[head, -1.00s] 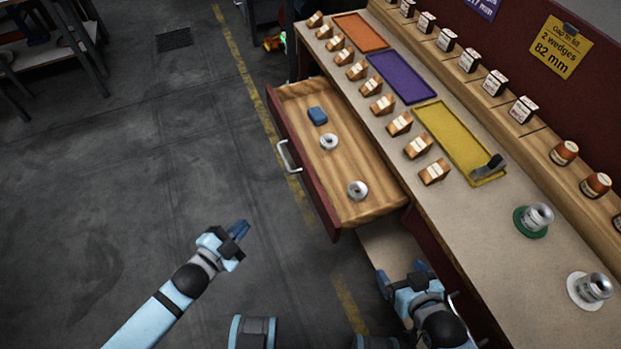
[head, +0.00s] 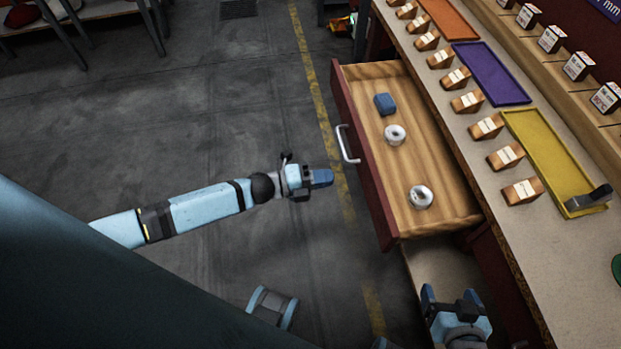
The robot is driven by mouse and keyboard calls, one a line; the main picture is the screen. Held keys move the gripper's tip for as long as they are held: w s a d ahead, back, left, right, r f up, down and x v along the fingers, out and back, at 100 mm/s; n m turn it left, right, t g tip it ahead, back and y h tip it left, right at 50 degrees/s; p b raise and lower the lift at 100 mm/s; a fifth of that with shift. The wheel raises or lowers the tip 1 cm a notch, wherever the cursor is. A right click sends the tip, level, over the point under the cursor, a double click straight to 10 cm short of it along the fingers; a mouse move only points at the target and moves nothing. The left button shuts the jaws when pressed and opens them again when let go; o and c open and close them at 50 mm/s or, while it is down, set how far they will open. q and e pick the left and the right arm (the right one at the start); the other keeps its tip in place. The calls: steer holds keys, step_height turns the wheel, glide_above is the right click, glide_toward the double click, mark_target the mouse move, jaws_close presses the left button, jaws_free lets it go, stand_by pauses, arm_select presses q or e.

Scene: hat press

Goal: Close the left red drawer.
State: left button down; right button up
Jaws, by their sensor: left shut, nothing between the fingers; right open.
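The left red drawer (head: 366,165) stands pulled out from the workbench, its red front facing left with a pale bar handle (head: 347,144). Inside on the wooden bottom lie a blue block (head: 384,103) and two metal rings, one (head: 395,134) near the middle and one (head: 420,196) nearer me. My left gripper (head: 328,177) is shut and empty, left of the drawer front and a little below the handle in the picture, apart from both. My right gripper (head: 452,300) is open and empty, near the bench just below the drawer's near side.
The bench top (head: 470,143) carries several wooden wedges, an orange tray (head: 450,18), a purple tray (head: 490,73) and a yellow tray (head: 550,155) with a dark tool (head: 588,200). A pale open surface (head: 440,265) shows below the drawer. The floor left of the drawer is clear.

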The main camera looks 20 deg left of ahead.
mark_target(363, 172)
arm_select(q)
steer(key=x, duration=0.6)
steer(key=shift+w+d, duration=0.25)
steer(key=shift+d, duration=0.05)
steer(key=shift+w+d, duration=0.15)
steer(key=shift+d, duration=0.1)
